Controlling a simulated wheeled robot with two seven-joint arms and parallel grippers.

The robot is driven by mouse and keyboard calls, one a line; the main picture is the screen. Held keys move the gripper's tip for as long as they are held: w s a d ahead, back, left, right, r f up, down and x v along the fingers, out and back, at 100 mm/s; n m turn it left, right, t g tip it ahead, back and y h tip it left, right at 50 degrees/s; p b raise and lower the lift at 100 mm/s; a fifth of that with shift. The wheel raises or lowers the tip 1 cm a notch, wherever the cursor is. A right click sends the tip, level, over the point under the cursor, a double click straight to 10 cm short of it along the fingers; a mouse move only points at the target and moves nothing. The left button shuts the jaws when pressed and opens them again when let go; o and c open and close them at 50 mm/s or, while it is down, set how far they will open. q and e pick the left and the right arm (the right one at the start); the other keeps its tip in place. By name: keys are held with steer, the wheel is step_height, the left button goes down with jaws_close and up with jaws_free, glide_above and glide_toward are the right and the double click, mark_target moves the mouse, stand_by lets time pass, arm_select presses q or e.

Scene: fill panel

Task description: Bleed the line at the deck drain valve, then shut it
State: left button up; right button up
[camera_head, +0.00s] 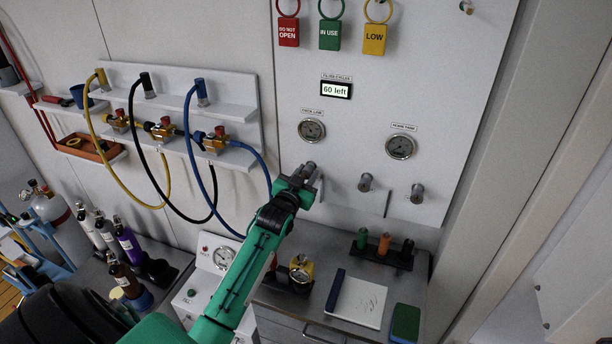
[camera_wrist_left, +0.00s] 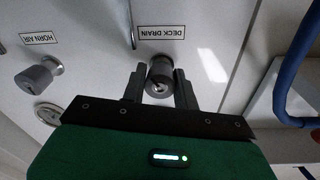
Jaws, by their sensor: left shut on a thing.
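The deck drain valve is a round grey knob (camera_wrist_left: 160,75) on the white panel, below its upside-down DECK DRAIN label (camera_wrist_left: 162,32) in the wrist view. My left gripper (camera_wrist_left: 158,82) is shut on this knob, one dark finger on each side. In the head view my left gripper (camera_head: 300,184) is at the leftmost knob, which it partly hides. Whether the valve is turned open cannot be told. The left panel gauge (camera_head: 311,130) is above the gripper; its reading is too small to tell. My right gripper is not in view.
Two other knobs (camera_head: 366,183) (camera_head: 417,193) and another gauge (camera_head: 400,147) are to the right. A display (camera_head: 336,89) reads "60 left". Red, green and yellow tags (camera_head: 329,36) hang above. Yellow, black and blue hoses (camera_head: 192,150) hang at left. A notebook (camera_head: 357,302) lies on the counter.

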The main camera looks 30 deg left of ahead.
arm_select(q)
steer(key=n, duration=0.6)
steer(key=shift+y, duration=0.4)
steer(key=o, duration=1)
steer(key=shift+c, duration=0.2)
